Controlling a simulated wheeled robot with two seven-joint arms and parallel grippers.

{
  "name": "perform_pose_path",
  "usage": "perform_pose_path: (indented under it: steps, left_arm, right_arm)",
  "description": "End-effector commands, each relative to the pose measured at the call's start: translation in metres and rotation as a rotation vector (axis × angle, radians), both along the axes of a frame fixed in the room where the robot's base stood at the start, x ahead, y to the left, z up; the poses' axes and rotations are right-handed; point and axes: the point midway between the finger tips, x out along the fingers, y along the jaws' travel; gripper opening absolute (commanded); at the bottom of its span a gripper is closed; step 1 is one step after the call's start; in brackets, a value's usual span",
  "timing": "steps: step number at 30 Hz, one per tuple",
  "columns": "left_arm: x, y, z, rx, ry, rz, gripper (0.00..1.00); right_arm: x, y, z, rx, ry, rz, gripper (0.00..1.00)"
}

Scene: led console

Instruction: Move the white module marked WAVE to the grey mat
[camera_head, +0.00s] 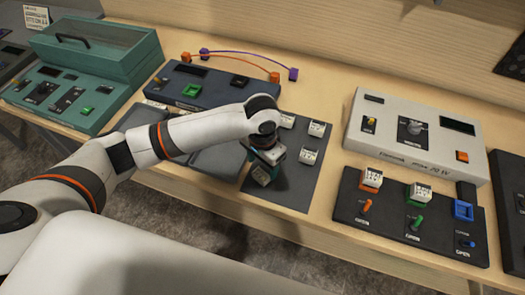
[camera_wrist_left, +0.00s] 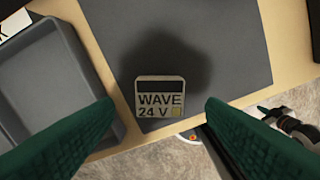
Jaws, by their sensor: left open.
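The white module marked WAVE 24 V (camera_wrist_left: 160,98) shows between my fingers in the left wrist view, close to the near edge of the dark grey mat (camera_wrist_left: 200,30). My left gripper (camera_wrist_left: 158,125) is open, with a green finger on each side of the module and gaps between. Whether the module rests flat on the mat is hard to tell.
Other white modules (camera_head: 317,129) (camera_head: 308,157) stand on the mat's far right part. A grey tray (camera_wrist_left: 40,85) lies left of the mat. A black panel (camera_head: 405,222) with modules and coloured switches, and a white console (camera_head: 415,135), stand to the right.

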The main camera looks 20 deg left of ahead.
Motion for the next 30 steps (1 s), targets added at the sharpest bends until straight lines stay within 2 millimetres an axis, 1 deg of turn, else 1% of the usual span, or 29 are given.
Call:
perform_pose_path:
  steps: [1, 6, 9, 12, 17, 30]
  left_arm:
    - [0.001, 0.0, 0.01, -0.001, -0.006, -0.002, 0.65]
    - [0.001, -0.001, 0.046, -0.001, -0.005, -0.001, 0.65]
    - [0.001, -0.001, 0.062, -0.002, -0.004, 0.0, 0.65]
    - [0.0, -0.001, 0.072, 0.0, -0.001, -0.001, 0.65]
    - [0.0, 0.0, 0.079, 0.0, -0.001, 0.0, 0.65]
    - [0.0, 0.0, 0.078, 0.0, 0.0, 0.0, 0.65]
  right_arm:
    - [0.0, 0.0, -0.005, 0.0, 0.0, 0.0, 0.0]
    - [0.0, 0.0, -0.012, 0.0, 0.001, 0.0, 0.0]
    - [0.0, 0.0, -0.014, 0.0, 0.001, 0.0, 0.0]
    - [0.0, 0.0, -0.016, 0.0, 0.0, 0.001, 0.0]
    - [0.0, 0.0, -0.016, 0.001, 0.0, 0.001, 0.0]
    - [0.0, 0.002, -0.016, 0.002, -0.001, 0.001, 0.0]
